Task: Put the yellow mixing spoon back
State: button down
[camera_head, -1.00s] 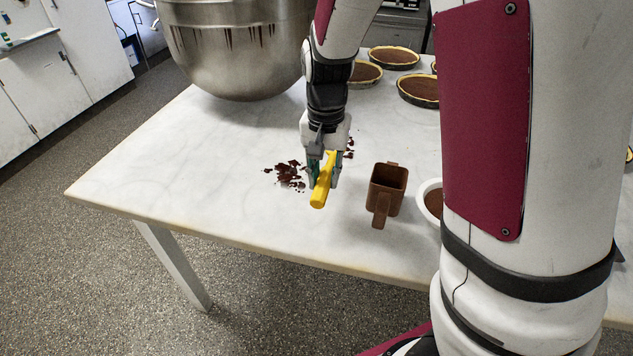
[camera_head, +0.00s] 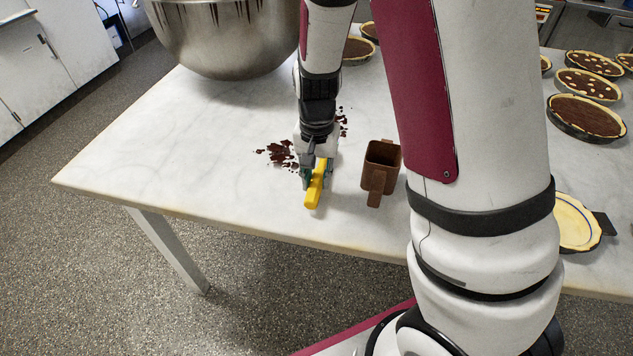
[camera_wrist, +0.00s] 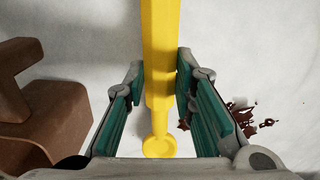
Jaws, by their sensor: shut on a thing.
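The yellow mixing spoon (camera_head: 313,196) is held between the fingers of my gripper (camera_head: 317,180) near the table's front edge. In the wrist view the spoon (camera_wrist: 160,40) runs from the top of the picture down between the green finger pads of my gripper (camera_wrist: 160,78). A small round yellow end shows low between the fingers. The head view shows the spoon's thick end pointing toward the front edge. My gripper hides part of the spoon, and I cannot tell its exact height above the table.
A brown handled jug (camera_head: 381,155) stands just right of my gripper. Dark spills (camera_head: 281,153) lie to the left on the marble table (camera_head: 150,160). A large steel bowl (camera_head: 225,35) stands at the back left. Several filled pies (camera_head: 586,115) and an empty crust (camera_head: 574,222) are at right.

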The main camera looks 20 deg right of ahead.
notch_tip(320, 180, down, 2)
jog(key=c, duration=1.3)
grip_release()
jog(key=shift+c, duration=0.2)
jog(key=shift+f, duration=0.2)
notch_tip(320, 180, up, 14)
jog(key=s+r+n+t, duration=0.2)
jog(key=s+r, duration=0.4)
jog(key=s, duration=0.4)
jog(key=s+r+n+t, duration=0.2)
jog(key=s+r+n, duration=0.3)
jog(key=s, duration=0.5)
jog(key=shift+a+r+t+p, duration=0.3)
jog(key=shift+a+r+t, duration=0.1)
jog(key=shift+r, duration=0.5)
